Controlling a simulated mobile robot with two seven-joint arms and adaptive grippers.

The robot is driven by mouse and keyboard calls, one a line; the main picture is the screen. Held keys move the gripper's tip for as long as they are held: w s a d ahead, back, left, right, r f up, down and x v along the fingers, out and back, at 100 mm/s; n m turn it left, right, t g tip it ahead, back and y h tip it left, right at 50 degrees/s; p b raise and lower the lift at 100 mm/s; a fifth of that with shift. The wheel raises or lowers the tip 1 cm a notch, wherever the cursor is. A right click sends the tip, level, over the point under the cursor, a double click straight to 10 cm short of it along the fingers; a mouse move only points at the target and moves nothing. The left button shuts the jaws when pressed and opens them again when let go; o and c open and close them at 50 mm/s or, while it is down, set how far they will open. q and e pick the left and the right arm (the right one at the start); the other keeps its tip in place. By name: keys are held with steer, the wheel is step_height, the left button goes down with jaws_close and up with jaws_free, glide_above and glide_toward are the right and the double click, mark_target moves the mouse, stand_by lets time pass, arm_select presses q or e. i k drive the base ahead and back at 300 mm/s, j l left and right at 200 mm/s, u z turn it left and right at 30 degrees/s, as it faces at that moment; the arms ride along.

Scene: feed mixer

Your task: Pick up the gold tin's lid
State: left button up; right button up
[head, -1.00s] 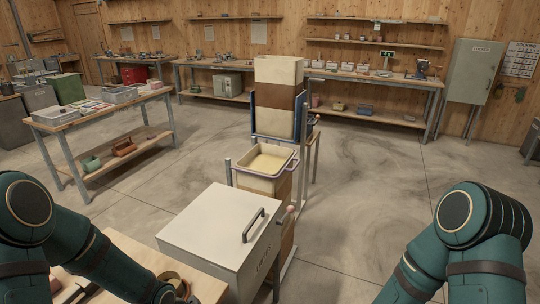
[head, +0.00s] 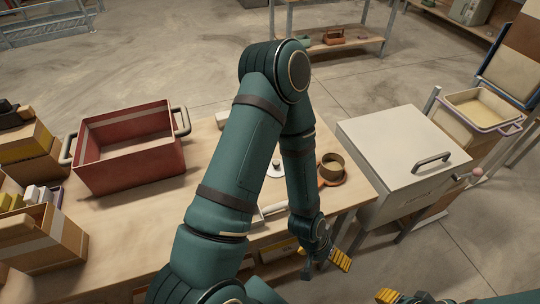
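A small round gold-brown tin (head: 332,162) stands at the right end of the wooden table, beside or on an orange-brown round piece. Its top looks open. A pale disc with a dark knob (head: 276,169) lies to its left, partly hidden by my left arm; I cannot tell whether it is the gold tin's lid. My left gripper (head: 324,268) hangs past the table's front edge, with its fingers spread and nothing between them. My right gripper (head: 402,298) barely shows at the bottom edge, with one yellow pad visible; its opening is cut off.
A red crate (head: 130,158) with handles stands on the table (head: 120,237) at left. Boxes of packets (head: 42,238) stand at the far left. A white lidded cabinet (head: 398,150) stands right of the table, with a cream-filled bin (head: 484,106) beyond it. My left arm covers the table's middle.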

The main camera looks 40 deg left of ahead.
mark_target(276, 170)
steer(key=k+u, duration=0.2)
steer(key=u, duration=0.15)
steer(key=k+j+u, duration=0.1)
steer(key=u, duration=0.2)
steer(key=k+j+u, duration=0.1)
steer(key=u, duration=0.25)
steer(key=k+j, duration=0.05)
steer(key=k, duration=0.05)
